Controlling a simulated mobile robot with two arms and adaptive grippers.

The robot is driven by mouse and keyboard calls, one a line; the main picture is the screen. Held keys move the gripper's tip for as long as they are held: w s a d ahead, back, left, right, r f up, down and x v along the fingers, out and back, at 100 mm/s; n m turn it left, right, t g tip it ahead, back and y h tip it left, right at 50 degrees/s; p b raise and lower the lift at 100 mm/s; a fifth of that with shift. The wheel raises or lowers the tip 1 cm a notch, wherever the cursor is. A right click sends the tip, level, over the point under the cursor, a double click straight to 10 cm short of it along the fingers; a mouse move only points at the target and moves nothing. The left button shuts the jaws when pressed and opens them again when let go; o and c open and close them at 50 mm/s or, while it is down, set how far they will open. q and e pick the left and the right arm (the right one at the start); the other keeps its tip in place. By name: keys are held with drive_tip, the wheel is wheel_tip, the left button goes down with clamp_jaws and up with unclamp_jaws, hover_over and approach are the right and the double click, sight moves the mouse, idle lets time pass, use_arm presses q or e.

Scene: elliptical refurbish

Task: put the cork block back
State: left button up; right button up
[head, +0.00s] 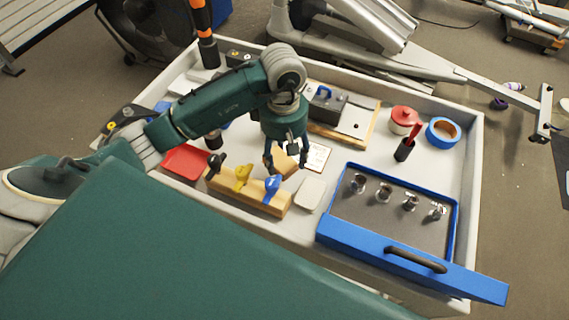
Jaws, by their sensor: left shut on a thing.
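My left gripper (286,168) reaches down over the middle of the white tray-like worktop (300,237). Its fingers are shut on a tan block, which looks like the cork block (286,163). The gripper and arm partly hide it, and I cannot tell whether it touches the surface below. A small white card with print (318,156) lies just right of it. My right gripper is not in view.
A wooden rack (232,191) with black, yellow and blue handled tools stands in front of the gripper. Beside it lies a pale rounded block (310,192). A blue drawer (339,233) with metal sockets is at right. Blue tape (443,132) and a red-lidded jar (403,120) stand behind.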

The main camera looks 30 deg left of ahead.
sight(284, 166)
use_arm(q)
drive_tip(key=shift+f, duration=0.35)
wheel_tip(284, 166, down, 3)
drive_tip(key=shift+f+p, duration=0.2)
drive_tip(key=shift+p, duration=0.1)
drive_tip(key=shift+f, duration=0.4)
drive_tip(key=o, duration=0.7)
drive_tip(key=shift+r, duration=0.1)
drive_tip(key=shift+o, duration=0.2)
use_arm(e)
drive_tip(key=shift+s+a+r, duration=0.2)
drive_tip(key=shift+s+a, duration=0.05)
